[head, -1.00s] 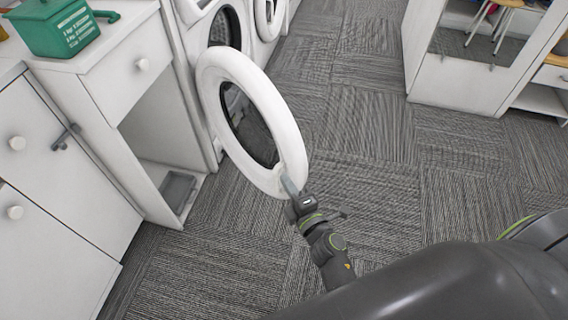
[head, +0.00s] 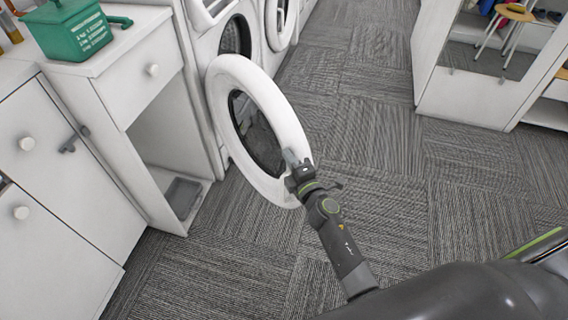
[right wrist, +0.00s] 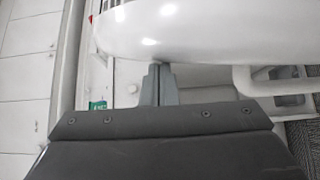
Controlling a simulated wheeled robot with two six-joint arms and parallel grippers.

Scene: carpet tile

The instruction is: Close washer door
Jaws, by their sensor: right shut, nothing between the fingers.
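The washer door (head: 289,110) is a white ring with dark glass, standing wide open from the front of the nearer white washer (head: 222,75). My right gripper (head: 290,158) is shut and empty, with its fingertips at the door's lower right rim. In the right wrist view, the shut fingers (right wrist: 160,80) point at the white curved rim of the door (right wrist: 190,30) and seem to touch its edge. The fingertips' exact contact is partly hidden by the rim. My left gripper is not in view.
A second washer with its round door (head: 280,22) open stands beyond. A white cabinet (head: 70,180) with a green box (head: 72,30) on top stands at the left. A white shelf unit (head: 465,90) stands at the right. The carpet (head: 380,190) between is clear.

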